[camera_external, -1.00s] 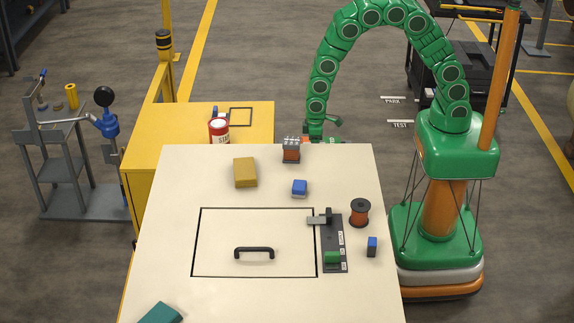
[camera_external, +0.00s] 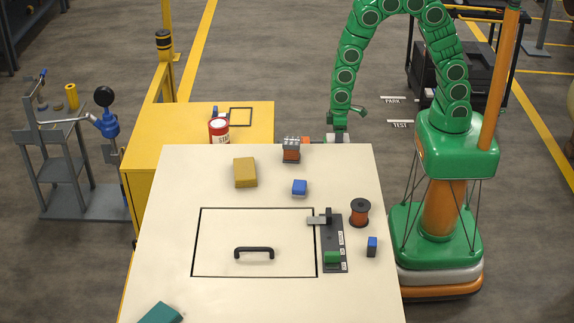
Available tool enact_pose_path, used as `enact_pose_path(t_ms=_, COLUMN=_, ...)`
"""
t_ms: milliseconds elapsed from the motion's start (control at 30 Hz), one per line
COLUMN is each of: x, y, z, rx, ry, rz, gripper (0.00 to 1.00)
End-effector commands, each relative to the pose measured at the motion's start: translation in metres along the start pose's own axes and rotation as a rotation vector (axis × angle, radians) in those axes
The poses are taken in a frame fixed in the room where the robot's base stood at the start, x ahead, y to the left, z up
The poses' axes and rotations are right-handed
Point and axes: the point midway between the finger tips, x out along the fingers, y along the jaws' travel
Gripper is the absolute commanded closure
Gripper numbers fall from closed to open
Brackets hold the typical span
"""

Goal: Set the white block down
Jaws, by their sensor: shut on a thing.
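The white block (camera_external: 337,138) shows as a small pale patch at the lower end of my green arm, just beyond the table's back edge. My gripper (camera_external: 339,136) is shut on it. The jaws are tiny in this view, and the table edge hides what lies under the block. I cannot tell whether the block touches anything beneath it.
A grey-topped orange part (camera_external: 291,150) stands near the table's (camera_external: 180,190) back edge. An orange thing (camera_external: 307,139) shows behind it.

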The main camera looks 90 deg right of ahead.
Motion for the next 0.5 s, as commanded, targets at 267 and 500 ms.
enact_pose_path(t_ms=267, x=-0.030, y=-0.032, z=-0.014, rx=0.000, ry=0.009, rz=0.000, gripper=0.74)
enact_pose_path(t_ms=500, x=-0.085, y=-0.090, z=-0.022, rx=0.004, ry=0.010, rz=0.000, gripper=0.74)
